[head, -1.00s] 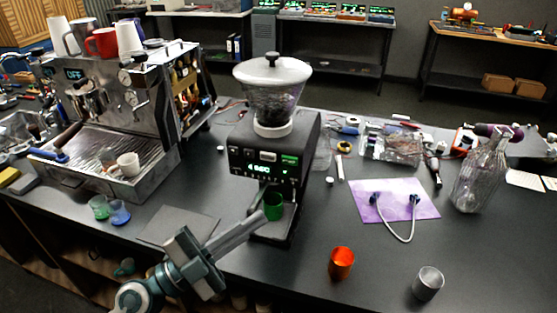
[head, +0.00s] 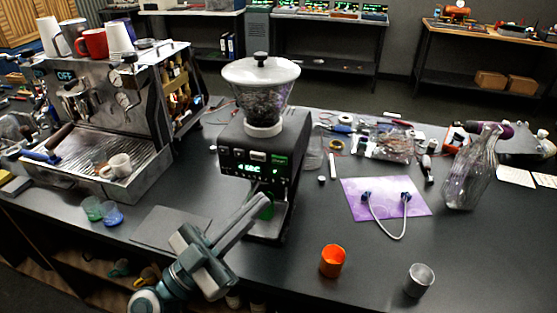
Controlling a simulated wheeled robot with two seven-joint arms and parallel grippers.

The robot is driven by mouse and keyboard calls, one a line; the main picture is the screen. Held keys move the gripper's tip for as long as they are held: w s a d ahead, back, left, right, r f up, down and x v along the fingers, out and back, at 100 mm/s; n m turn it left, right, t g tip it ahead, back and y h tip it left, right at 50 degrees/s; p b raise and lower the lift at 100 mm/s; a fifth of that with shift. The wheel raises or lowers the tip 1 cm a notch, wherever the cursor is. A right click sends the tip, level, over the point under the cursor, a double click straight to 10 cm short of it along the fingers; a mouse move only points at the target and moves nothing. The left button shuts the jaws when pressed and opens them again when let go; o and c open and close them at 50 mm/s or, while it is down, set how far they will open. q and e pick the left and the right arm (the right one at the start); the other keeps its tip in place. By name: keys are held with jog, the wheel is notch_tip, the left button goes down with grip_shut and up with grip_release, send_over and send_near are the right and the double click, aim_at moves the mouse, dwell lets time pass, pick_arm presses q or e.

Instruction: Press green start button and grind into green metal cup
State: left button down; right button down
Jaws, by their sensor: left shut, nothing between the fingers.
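The black grinder (head: 290,150) with a clear hopper (head: 262,95) of dark beans stands mid-counter. Its front panel has a lit green display and a green button (head: 280,160) at the upper right. The green metal cup (head: 266,208) stands under the spout, partly hidden by my left gripper. My left gripper (head: 262,202) is shut and empty, its fingertips in front of the cup and below the panel. I cannot tell whether it touches anything. My right gripper is not in view.
An espresso machine (head: 105,130) stands at the left with a white cup on its tray. An orange cup (head: 332,261) and a silver cup (head: 419,280) stand at the front right. A purple mat (head: 385,198) with a cable and a glass jug (head: 472,175) lie beyond.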

aim_at(279, 160)
pick_arm(q)
jog(key=shift+w, duration=0.15)
jog(key=w+d+b, duration=0.1)
jog(key=w+d, duration=0.1)
jog(key=w, duration=0.6)
jog(key=shift+d, duration=0.35)
jog(key=shift+w, duration=0.2)
dwell(1.8)
jog(key=shift+w+d, duration=0.15)
jog(key=shift+w, duration=0.1)
